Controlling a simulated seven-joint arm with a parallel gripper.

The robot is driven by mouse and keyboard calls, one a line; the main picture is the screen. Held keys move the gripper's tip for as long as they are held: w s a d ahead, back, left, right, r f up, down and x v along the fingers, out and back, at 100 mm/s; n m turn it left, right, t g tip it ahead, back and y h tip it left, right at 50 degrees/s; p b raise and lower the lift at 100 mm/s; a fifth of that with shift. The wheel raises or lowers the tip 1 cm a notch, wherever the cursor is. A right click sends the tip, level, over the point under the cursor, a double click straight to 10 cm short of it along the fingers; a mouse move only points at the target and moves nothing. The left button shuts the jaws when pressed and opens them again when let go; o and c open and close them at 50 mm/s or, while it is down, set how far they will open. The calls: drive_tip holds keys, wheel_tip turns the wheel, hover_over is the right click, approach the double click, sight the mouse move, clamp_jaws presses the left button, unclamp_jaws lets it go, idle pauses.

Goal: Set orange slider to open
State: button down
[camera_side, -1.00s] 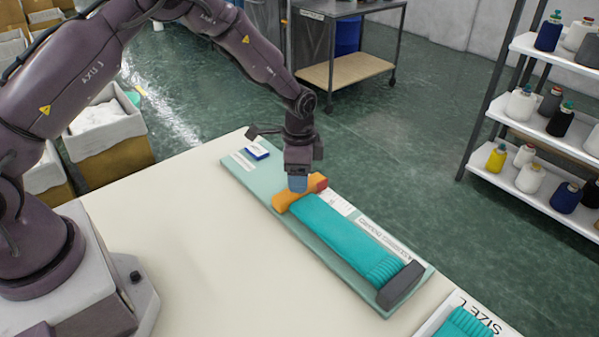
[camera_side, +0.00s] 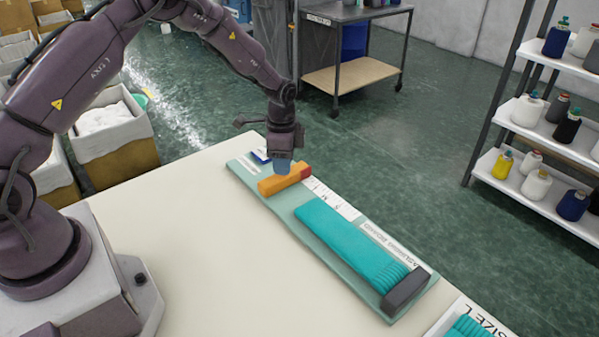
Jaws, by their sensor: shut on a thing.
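The orange slider (camera_side: 272,186) is a bar lying across the pale green measuring board (camera_side: 275,207), near the board's far left end. It has a red end piece (camera_side: 305,172) on its right. My gripper (camera_side: 283,167) points down and is shut on the slider, its blue-grey fingertips on the top of the bar. The teal ribbed knit piece (camera_side: 345,247) lies on the board, apart from the slider, with bare board between them. A dark grey block (camera_side: 406,289) lies across the knit's near end.
A white scale strip (camera_side: 333,199) runs along the board's right side. A small blue and white item (camera_side: 261,156) sits at the board's far end, close behind my gripper. A tray marked SIZE L (camera_side: 478,312) is at the table's near right. The cream table (camera_side: 190,250) is clear on the left.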

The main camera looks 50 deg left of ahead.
drive_tip(key=shift+a, duration=1.5)
drive_tip(key=c, duration=0.7)
unclamp_jaws()
drive_tip(key=shift+c, duration=0.2)
drive_tip(key=shift+d, duration=0.1)
drive_tip(key=shift+r, duration=0.1)
drive_tip(key=shift+r, duration=0.4)
wheel_tip(320, 180, up, 12)
